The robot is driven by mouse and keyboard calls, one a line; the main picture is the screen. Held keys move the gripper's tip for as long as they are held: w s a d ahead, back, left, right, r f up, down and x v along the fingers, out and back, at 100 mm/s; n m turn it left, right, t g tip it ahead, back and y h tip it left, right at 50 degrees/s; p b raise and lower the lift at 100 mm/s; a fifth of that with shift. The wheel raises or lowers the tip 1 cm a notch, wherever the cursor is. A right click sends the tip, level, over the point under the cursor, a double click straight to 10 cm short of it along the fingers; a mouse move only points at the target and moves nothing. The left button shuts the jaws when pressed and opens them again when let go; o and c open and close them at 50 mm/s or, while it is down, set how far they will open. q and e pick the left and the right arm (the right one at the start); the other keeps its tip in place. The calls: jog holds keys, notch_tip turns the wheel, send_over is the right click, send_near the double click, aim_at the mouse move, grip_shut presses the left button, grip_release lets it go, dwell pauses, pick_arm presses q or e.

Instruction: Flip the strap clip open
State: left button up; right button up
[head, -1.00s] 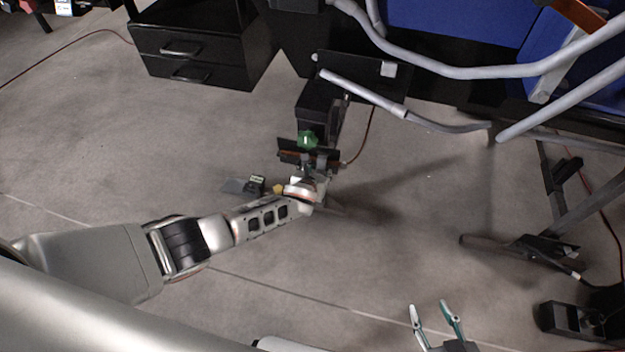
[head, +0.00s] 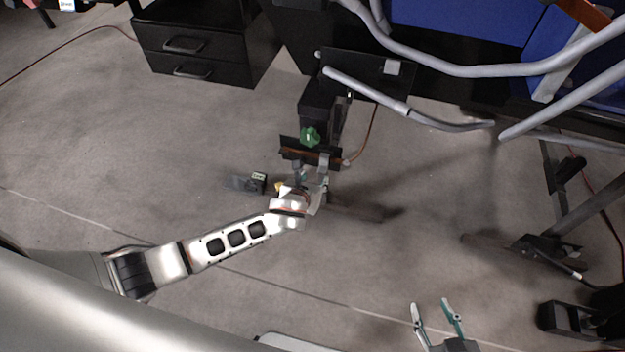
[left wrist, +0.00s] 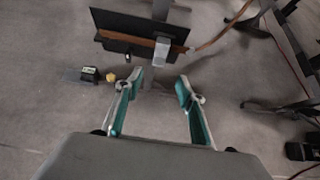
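The grey strap clip (head: 323,161) sits at the right end of a dark plate with an orange-brown strap (head: 296,153) across it. In the left wrist view the clip (left wrist: 162,50) is upright over the strap (left wrist: 128,38), beyond the fingertips. My left gripper (head: 312,178) is just on the near side of the clip. In the left wrist view its two teal-lined fingers (left wrist: 161,83) are apart with nothing between them; the clip appears clear of them. My right gripper (head: 431,305) is open and empty at the bottom of the head view.
A green knob (head: 309,136) stands just behind the plate. A small dark device (head: 258,181) with a yellow knob is to the left. Grey tubes (head: 375,95) hang at the upper right. A black drawer cabinet (head: 190,45) stands at the back left.

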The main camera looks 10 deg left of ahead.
pick_arm(q)
jog(key=shift+s+r, duration=0.25)
jog(key=shift+s, duration=0.1)
dwell(0.3)
